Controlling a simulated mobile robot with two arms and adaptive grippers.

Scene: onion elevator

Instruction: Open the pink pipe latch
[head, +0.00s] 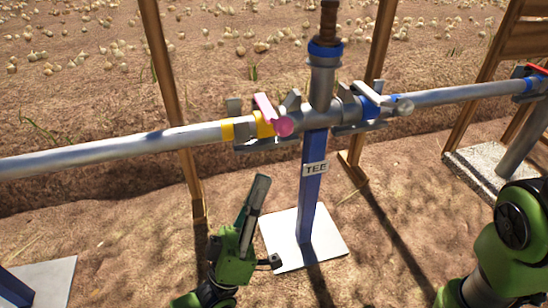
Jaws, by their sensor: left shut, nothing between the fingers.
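The pink latch (283,126) sits on the pipe joint at the left side of the tee fitting, beside yellow bands (228,131). It has a round pink knob and a pink lever part that rises up and to the left. My left gripper (262,179) is below the latch, pointing up, with its fingers together and nothing between them. It is apart from the latch and the pipe. My right arm shows at the lower right, but its gripper is out of view.
A blue post (312,190) labelled TEE stands on a white base plate (330,232) under the fitting. A grey pipe (110,149) runs left; another pipe (460,94) runs right from a blue-banded joint. Wooden posts (172,90) stand behind. Onions lie on the soil beyond.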

